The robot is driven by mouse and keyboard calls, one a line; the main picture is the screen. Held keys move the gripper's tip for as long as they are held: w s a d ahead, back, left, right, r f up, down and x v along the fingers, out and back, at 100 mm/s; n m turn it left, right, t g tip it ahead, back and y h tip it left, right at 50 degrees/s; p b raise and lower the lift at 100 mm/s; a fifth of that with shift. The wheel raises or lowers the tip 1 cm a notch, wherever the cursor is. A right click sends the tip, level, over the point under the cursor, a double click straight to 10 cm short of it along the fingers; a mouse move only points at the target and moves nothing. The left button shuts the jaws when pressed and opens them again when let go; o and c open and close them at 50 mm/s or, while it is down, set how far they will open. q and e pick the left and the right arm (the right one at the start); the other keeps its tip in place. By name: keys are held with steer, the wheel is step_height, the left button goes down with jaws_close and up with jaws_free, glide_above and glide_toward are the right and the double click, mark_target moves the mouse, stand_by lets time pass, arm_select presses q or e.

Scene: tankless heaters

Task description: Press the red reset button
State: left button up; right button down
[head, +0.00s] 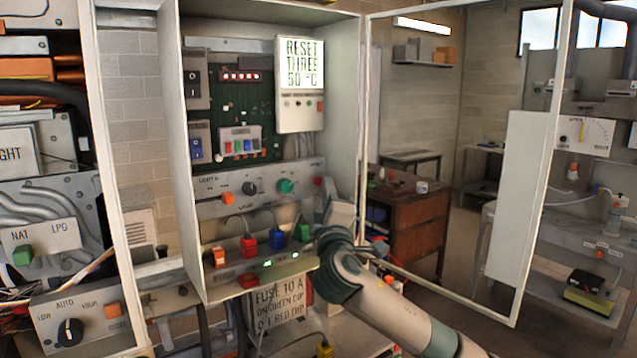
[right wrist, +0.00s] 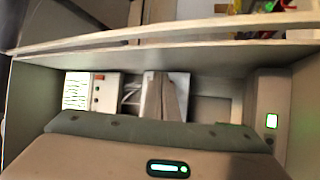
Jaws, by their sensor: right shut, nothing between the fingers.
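A small round red button (head: 318,182) sits at the right end of the grey control strip (head: 208,211) in the open cabinet, right of a green knob (head: 285,186). I cannot read a label on it. My right gripper (head: 330,207) is at the cabinet's right side, just below and right of the red button. Whether it touches the strip cannot be told. Its fingers (right wrist: 165,97) show shut and empty in the right wrist view, partly hidden by my own wrist. My left gripper is not in view.
Below the strip are an orange switch (head: 220,256) and red, blue and green plugs (head: 277,240) with cables. A black knob (head: 249,188) sits left of the green one. The cabinet's right wall (head: 364,110) and open door frame (head: 545,180) stand close to my right arm.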

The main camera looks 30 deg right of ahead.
steer(key=shift+s, duration=0.1)
stand_by(0.3)
steer(key=shift+s+d, duration=0.2)
steer(key=shift+s, duration=2.25)
